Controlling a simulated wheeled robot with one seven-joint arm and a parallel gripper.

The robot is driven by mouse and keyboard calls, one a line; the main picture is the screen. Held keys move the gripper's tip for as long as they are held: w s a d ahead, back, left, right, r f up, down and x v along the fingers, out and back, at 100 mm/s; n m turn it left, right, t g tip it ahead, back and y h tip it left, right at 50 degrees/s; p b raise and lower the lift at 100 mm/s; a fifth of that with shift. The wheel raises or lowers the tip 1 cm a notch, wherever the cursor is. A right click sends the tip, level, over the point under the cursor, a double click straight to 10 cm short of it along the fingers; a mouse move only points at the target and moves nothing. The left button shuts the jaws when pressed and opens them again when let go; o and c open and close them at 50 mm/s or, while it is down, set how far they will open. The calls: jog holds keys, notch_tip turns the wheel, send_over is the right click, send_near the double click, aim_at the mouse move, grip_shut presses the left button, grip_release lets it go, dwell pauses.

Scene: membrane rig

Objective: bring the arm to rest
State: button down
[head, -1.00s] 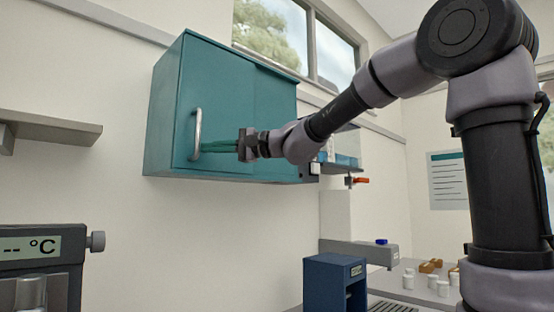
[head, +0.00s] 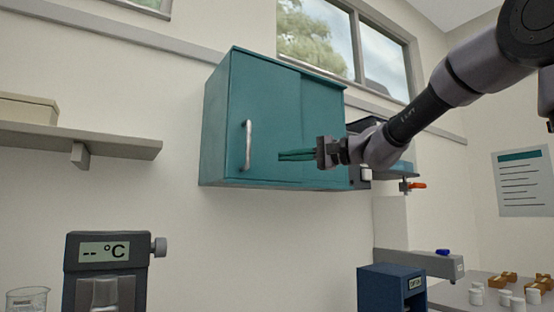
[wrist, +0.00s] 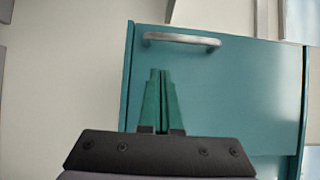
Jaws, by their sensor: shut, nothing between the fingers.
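My gripper (head: 281,156) is in front of the teal wall cabinet, to the right of its door handle and apart from it. Its green fingers are together with nothing between them; they also show in the wrist view (wrist: 161,76). The cabinet (head: 265,130) hangs on the wall with its door closed. Its pale bar handle (head: 247,146) stands upright at the door's left side. In the wrist view the handle (wrist: 181,40) lies beyond the fingertips, with a gap between. My arm reaches in from the upper right.
A shelf (head: 110,145) with a box is at the left. Below it stands a device with a °C display (head: 104,252) and a beaker (head: 27,299). A blue box-shaped unit (head: 385,288) and several white jars are at lower right. Clear wall lies below the cabinet.

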jog(key=s+d+f+h, duration=0.7)
jog(key=s+d+f, duration=0.1)
jog(key=d+f, duration=0.4)
jog(key=s+d+f+h, duration=0.7)
jog(key=s+d+f, duration=0.2)
jog(key=d+f, duration=0.4)
jog(key=shift+d+t+h, duration=0.4)
jog(key=shift+d, duration=0.45)
jog(key=shift+s, duration=0.1)
